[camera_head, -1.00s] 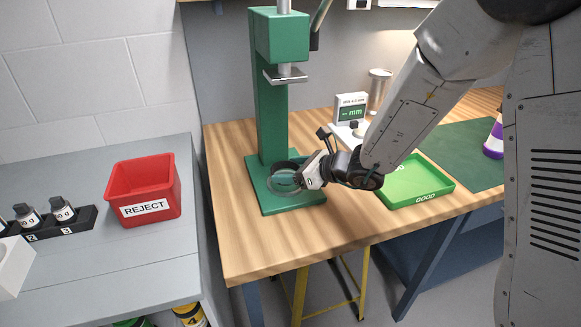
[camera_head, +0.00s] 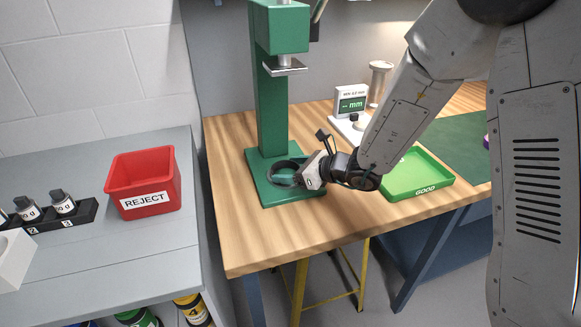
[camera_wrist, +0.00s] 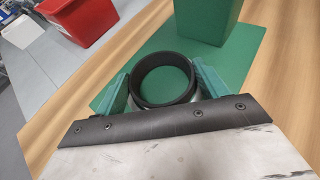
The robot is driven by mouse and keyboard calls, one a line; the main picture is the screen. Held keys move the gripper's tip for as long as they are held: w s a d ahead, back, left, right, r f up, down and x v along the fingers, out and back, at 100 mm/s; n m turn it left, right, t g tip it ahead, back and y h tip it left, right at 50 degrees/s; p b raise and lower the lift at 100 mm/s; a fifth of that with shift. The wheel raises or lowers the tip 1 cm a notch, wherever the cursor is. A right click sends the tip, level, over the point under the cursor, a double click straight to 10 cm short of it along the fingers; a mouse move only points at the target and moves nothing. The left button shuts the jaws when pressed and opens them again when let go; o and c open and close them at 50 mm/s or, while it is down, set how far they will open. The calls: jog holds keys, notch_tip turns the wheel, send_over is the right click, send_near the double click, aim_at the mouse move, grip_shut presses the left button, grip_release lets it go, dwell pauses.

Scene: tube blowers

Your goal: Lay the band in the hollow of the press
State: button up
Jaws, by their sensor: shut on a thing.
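The band, a dark ring (camera_wrist: 137,92), sits between the two teal fingers of my gripper (camera_wrist: 163,82) in the wrist view. My gripper is shut on it from both sides. A silvery surface shows along the ring's lower right edge. In the head view the band (camera_head: 272,180) is over the green base plate of the press (camera_head: 283,198), in front of its column, with my gripper (camera_head: 299,174) at its right side. The hollow of the press is hidden by the band and gripper, so I cannot tell whether the band rests in it.
The press ram (camera_head: 285,67) is raised above the band. A red REJECT bin (camera_head: 145,203) stands on the grey bench at left. A green GOOD tray (camera_head: 418,190) and a gauge (camera_head: 350,102) are right of the press. Bare wood lies in front.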

dwell(0.3)
jog(key=o, duration=1.1)
jog(key=shift+c, duration=0.2)
jog(key=v, duration=0.7)
jog(key=shift+s+d, duration=0.25)
jog(key=shift+d, duration=0.1)
